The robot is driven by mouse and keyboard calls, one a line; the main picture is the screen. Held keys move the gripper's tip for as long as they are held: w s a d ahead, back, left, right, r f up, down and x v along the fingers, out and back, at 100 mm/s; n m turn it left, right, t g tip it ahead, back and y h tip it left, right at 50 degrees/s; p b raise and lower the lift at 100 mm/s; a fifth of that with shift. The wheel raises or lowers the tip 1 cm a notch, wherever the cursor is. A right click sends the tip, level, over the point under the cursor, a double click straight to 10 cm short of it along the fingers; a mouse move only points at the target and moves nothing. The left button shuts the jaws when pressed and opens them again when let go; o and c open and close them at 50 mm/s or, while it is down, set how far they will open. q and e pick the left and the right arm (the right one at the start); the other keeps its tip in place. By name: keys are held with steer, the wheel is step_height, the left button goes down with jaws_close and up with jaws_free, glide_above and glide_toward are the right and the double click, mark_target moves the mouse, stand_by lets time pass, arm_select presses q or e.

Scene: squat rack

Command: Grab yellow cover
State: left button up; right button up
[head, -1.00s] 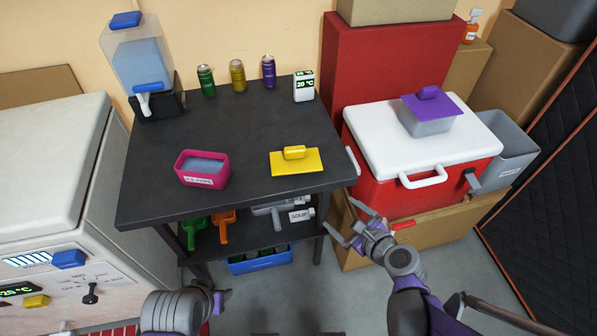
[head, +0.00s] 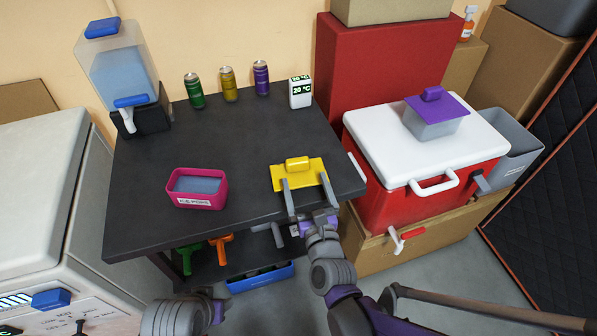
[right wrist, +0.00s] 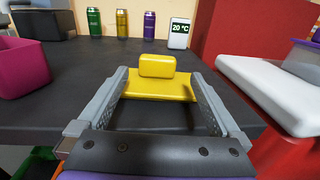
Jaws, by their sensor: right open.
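The yellow cover (head: 286,177) is a flat yellow plate with a raised block handle, lying on the black table near its front right edge. It also shows in the right wrist view (right wrist: 161,88), straight ahead between the fingers. My right gripper (head: 306,182) is open over the front of the cover, its two grey fingers pointing at the handle, which stands just beyond the fingertips. The right gripper also shows in the right wrist view (right wrist: 162,88). Of my left arm, a grey link shows at the bottom of the head view; its gripper is not clearly seen.
A pink ice pops tub (head: 197,188) sits left of the cover on the black table (head: 235,135). Several cans, a white thermometer (head: 300,92) and a drink dispenser (head: 122,75) stand at the back. A red cooler (head: 380,200) is close on the right.

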mark_target(299, 165)
steer(key=x, duration=0.6)
steer(key=shift+w+a+r+b, duration=0.1)
steer(key=shift+w+a+b, duration=0.15)
steer(key=shift+b, duration=0.1)
steer(key=shift+c, duration=0.3)
steer(key=c, duration=1.2)
